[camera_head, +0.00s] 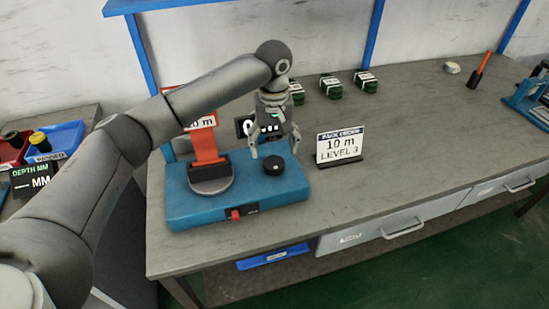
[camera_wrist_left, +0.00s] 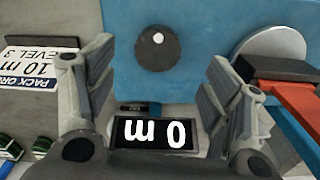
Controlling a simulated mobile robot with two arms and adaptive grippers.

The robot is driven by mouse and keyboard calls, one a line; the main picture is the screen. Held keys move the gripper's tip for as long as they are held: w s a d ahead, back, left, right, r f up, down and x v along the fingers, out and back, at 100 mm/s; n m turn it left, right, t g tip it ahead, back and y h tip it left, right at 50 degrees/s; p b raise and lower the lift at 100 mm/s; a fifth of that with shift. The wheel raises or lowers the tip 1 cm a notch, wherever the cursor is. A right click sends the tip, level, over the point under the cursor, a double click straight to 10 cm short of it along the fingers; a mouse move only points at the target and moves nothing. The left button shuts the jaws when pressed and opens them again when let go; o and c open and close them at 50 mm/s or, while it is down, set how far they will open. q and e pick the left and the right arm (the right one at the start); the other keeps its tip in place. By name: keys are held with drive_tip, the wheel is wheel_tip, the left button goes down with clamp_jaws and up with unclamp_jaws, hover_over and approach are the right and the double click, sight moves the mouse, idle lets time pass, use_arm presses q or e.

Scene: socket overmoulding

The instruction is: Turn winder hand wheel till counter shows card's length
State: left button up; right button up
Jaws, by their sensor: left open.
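The winder (camera_head: 190,212) is a blue box on the bench. Its hand wheel (camera_head: 273,165) is a black knob on top, with a white dot visible in the left wrist view (camera_wrist_left: 158,50). The counter (camera_wrist_left: 153,134) appears upside down there and reads 0 m; in the head view my gripper partly hides it. The card (camera_head: 340,146) stands right of the winder and reads 10 m, LEVEL 3. My left gripper (camera_head: 275,152) is open and empty, pointing down above the hand wheel, with fingers apart on either side in the wrist view. My right gripper is not in view.
Several green packs (camera_head: 330,86) stand behind. Bins (camera_head: 55,143) sit at the left.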

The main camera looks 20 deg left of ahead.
sight(274, 164)
use_arm(q)
wheel_tip(274, 164, down, 4)
drive_tip(key=shift+w+r, duration=0.15)
wheel_tip(274, 164, down, 3)
drive_tip(key=shift+r, duration=0.1)
drive_tip(key=c, duration=1)
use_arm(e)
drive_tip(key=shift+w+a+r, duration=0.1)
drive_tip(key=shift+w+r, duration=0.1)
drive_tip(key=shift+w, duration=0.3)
